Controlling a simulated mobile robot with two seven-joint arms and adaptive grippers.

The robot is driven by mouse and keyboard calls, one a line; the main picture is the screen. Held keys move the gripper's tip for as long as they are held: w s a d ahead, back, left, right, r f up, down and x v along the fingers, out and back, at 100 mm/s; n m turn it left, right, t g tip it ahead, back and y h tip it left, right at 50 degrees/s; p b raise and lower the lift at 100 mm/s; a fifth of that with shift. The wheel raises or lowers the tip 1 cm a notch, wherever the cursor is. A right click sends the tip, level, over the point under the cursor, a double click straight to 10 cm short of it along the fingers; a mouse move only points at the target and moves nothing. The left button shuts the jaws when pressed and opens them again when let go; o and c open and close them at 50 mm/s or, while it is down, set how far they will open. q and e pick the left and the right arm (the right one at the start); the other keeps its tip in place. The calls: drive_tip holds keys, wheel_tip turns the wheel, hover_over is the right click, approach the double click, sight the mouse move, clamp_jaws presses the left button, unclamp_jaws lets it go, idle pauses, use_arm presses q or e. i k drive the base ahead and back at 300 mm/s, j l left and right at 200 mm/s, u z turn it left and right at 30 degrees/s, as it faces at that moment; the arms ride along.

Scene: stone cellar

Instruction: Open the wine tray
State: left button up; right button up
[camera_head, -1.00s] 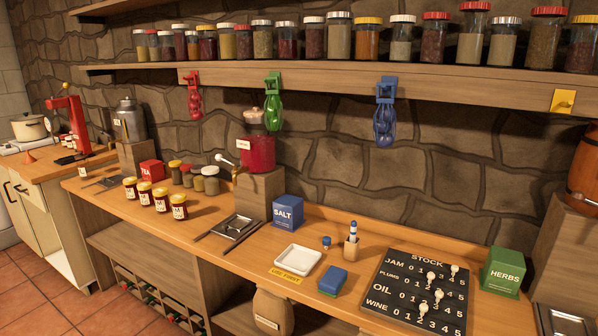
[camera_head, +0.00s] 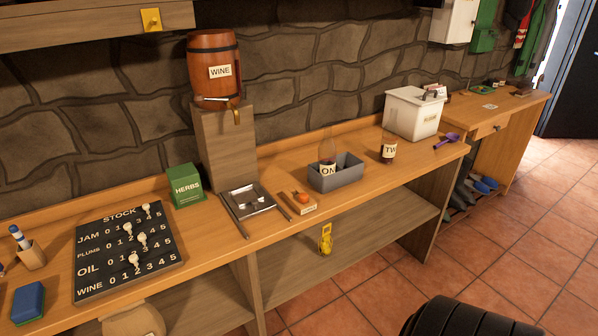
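A small wooden barrel (camera_head: 213,66) with a white WINE label stands on a tall wooden block (camera_head: 224,146) against the stone wall. It has a brass-coloured tap low on its front. A shallow metal tray (camera_head: 249,201) lies on the counter in front of the block, between two dark rails. I cannot tell whether this is the wine tray or how far it is drawn out. Neither of my grippers shows in the view.
The stock board (camera_head: 127,245) and green HERBS box (camera_head: 185,186) stand left of the tray. To its right are a small wooden block with an orange-red item (camera_head: 300,201), a grey bin (camera_head: 338,176) holding a labelled bottle, another labelled glass container (camera_head: 388,149) and a white box (camera_head: 413,113).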

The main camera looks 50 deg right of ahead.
sight(248, 201)
drive_tip(key=z, duration=1.15)
drive_tip(key=i+l+u, duration=0.15)
drive_tip(key=i+l, duration=0.2)
drive_tip(key=l, duration=0.1)
